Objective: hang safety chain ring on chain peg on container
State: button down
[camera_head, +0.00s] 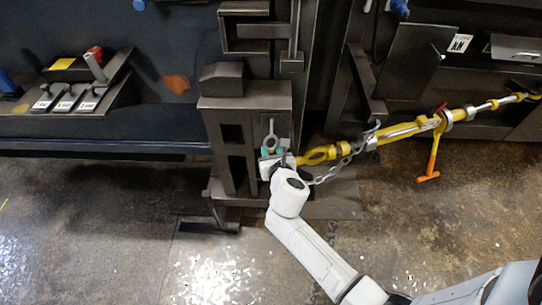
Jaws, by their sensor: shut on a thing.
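My white arm reaches up from the bottom right. My gripper (271,152), with teal fingertips, is shut on a small grey metal ring (271,142), which stands upright in front of the dark container frame (245,103). The grey safety chain (338,168) runs from beside my wrist up to the right, to the yellow turnbuckle. The wrist hides part of the chain near the ring. I cannot make out the chain peg clearly against the dark metal, nor tell whether the ring touches it.
A yellow and silver turnbuckle (403,129) spans the gap to the right, with an orange T-handle (432,160) hanging from it. A sloped control panel (75,88) stands at the left. Wet concrete floor (120,230) lies open at the lower left.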

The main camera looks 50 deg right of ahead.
jog(key=shift+w+d+f, duration=0.3)
jog(key=shift+w+d, duration=0.35)
jog(key=shift+d, duration=0.15)
jog(key=shift+w+d+f, duration=0.25)
jog(key=shift+w+d, duration=0.4)
jog(key=shift+d, duration=0.15)
jog(key=c, duration=0.7)
grip_release()
jog(key=shift+f, duration=0.1)
jog(key=p+v, duration=0.1)
jog(key=v, duration=0.9)
jog(key=shift+s+a, duration=0.2)
jog(key=shift+s, duration=0.1)
